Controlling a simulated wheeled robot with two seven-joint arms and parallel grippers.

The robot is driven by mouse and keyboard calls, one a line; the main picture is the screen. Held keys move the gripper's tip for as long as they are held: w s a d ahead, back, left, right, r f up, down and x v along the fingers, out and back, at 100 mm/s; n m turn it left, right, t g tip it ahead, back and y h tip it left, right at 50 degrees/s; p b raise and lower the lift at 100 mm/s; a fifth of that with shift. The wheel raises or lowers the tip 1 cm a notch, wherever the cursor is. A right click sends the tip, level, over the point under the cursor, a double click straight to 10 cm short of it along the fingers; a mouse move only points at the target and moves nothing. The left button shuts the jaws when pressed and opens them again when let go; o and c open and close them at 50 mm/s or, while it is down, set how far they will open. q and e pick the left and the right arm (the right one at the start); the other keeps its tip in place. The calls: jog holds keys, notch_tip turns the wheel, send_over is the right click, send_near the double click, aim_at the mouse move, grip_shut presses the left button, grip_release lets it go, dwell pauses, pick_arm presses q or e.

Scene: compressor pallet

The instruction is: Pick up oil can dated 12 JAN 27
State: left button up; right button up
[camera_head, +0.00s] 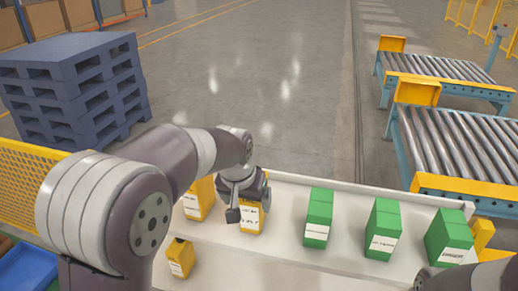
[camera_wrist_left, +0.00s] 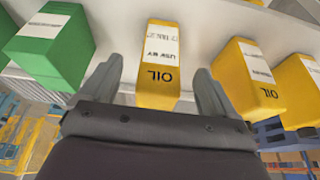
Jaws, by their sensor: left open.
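A yellow oil can (camera_wrist_left: 157,65) stands between the finger tips of my left gripper (camera_wrist_left: 158,72) in the left wrist view. Its white label shows upside down with "OIL", "USE BY" and a date ending in JAN 27; the day digits are too small to be sure of. In the head view my left gripper (camera_head: 249,206) is open, pointing down at this yellow can (camera_head: 250,222), partly hiding it. I cannot tell whether the fingers touch it. Another yellow can (camera_head: 199,198) stands to its left and a third (camera_head: 181,260) nearer; their dates are unreadable.
Three green cans (camera_head: 318,215) stand in a row to the right on the white shelf (camera_head: 345,205). Yellow items (camera_head: 482,236) lie at its right end. A yellow mesh fence (camera_head: 30,182) and dark pallets (camera_head: 70,90) are at the left. Roller conveyors (camera_head: 450,140) stand at the right.

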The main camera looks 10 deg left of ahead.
pick_arm(q)
jog(key=shift+t, duration=0.3)
jog(key=w+r, duration=0.1)
jog(key=r, duration=0.2)
jog(key=w+r, duration=0.1)
jog(key=r, duration=0.2)
jog(key=w+r, duration=0.1)
jog(key=r, duration=0.2)
jog(key=shift+w+d, duration=0.15)
jog(key=shift+d, duration=0.1)
jog(key=f+b, duration=0.3)
jog(key=shift+a, duration=0.25)
jog(key=b+x, duration=0.2)
jog(key=x, duration=0.1)
jog(key=shift+w, duration=0.2)
jog(key=shift+w+f, duration=0.75)
jog(key=shift+w, duration=0.1)
jog(key=p+x, duration=0.2)
jog(key=x, duration=0.1)
jog(key=shift+a+f, duration=0.15)
jog(key=shift+f, duration=0.25)
jog(key=shift+w, duration=0.1)
jog(key=c, duration=1.7)
jog(key=shift+r, duration=0.1)
grip_shut()
pick_arm(e)
jog(key=shift+s+a, duration=0.1)
jog(key=shift+s, duration=0.3)
